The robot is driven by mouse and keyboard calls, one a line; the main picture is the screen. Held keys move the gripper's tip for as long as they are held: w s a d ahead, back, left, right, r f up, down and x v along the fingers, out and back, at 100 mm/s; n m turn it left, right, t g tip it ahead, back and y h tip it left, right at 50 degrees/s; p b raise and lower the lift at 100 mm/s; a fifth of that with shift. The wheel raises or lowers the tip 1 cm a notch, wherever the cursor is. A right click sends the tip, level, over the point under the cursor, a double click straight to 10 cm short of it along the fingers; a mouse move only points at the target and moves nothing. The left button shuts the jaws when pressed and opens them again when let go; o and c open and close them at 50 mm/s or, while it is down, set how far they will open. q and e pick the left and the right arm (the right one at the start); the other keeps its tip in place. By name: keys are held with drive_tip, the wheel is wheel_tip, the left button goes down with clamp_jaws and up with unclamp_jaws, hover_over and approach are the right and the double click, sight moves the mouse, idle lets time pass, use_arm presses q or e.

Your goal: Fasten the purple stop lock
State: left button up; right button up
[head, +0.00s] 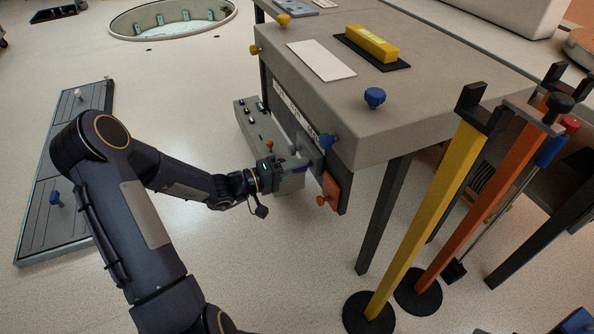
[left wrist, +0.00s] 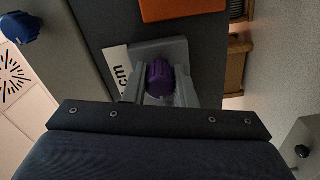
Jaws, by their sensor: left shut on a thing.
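The purple stop lock (left wrist: 159,80) is a round purple knob on a grey plate (left wrist: 175,50) at the side panel of the grey bench. My left gripper (left wrist: 160,90) has one finger on each side of this knob and is shut on it. In the head view the left gripper (head: 297,165) reaches the bench's side panel from the left. Its fingers hide most of the knob there, and only a little purple (head: 302,170) shows. I cannot tell from the frames how far the knob is turned. My right gripper is in neither view.
A blue knob (head: 329,141) and an orange block (head: 330,190) sit close to the left gripper on the panel. A grey box (head: 250,117) is just left. Yellow (head: 430,215) and orange (head: 490,190) posts stand right of the bench. Open floor lies below.

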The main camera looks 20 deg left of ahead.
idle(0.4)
use_arm(q)
drive_tip(key=o, duration=1)
drive_tip(key=p+v, duration=0.1)
drive_tip(key=v, duration=0.6)
drive_tip(key=shift+s+a, duration=0.2)
drive_tip(key=shift+s, duration=0.15)
